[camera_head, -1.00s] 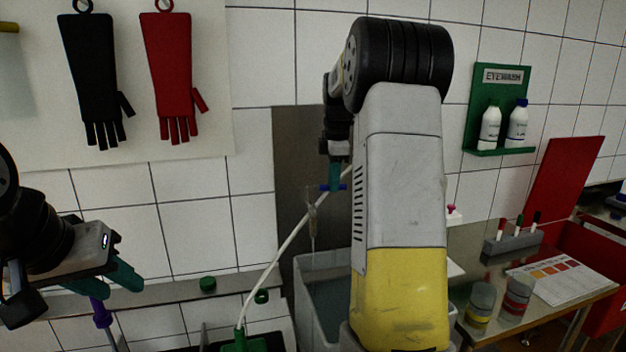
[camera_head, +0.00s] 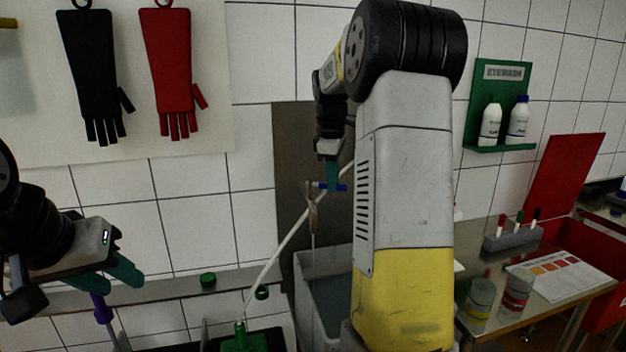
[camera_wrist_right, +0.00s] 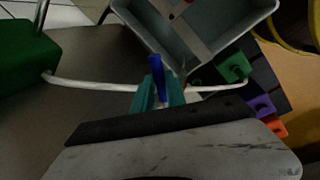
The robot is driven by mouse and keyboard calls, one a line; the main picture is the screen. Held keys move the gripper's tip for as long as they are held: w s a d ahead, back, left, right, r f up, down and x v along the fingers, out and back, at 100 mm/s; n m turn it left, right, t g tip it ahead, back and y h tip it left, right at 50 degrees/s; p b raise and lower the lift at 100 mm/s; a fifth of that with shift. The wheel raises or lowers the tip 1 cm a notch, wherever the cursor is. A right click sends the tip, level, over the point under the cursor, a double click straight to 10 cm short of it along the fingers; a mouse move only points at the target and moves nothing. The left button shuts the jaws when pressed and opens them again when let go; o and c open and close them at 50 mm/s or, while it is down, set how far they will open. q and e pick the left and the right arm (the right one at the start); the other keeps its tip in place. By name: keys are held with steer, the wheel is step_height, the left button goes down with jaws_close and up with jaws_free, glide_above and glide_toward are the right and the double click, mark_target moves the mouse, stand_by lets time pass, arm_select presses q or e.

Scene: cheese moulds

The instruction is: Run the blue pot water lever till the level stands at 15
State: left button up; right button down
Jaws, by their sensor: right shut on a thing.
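The blue lever (camera_head: 340,187) sits on a small tap (camera_head: 312,187) by the back wall. My right gripper (camera_head: 333,178) is at the lever with its teal fingers shut on it; the lever's blue end also shows between the fingertips in the right wrist view (camera_wrist_right: 156,66). A grey vat (camera_head: 302,287) with dark liquid stands below the tap; my right arm hides its right part. A thin, pale vertical streak shows under the tap. No level reading is legible.
A white hose (camera_head: 280,250) runs from the tap area to a green block (camera_head: 243,341). Green rings lie near the wall ledge (camera_head: 155,290). At right, a metal table (camera_head: 480,248) holds jars, a colour chart and a tube rack. Gloves hang on the wall.

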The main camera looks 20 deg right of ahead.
steer(key=shift+r, duration=0.1)
steer(key=c, duration=1.4)
jaws_free()
steer(key=shift+o, duration=0.2)
step_height(320, 180, up, 8)
steer(key=s, duration=0.1)
steer(key=shift+s+a+f, duration=0.15)
steer(key=shift+a+f, duration=0.1)
steer(key=shift+a, duration=0.2)
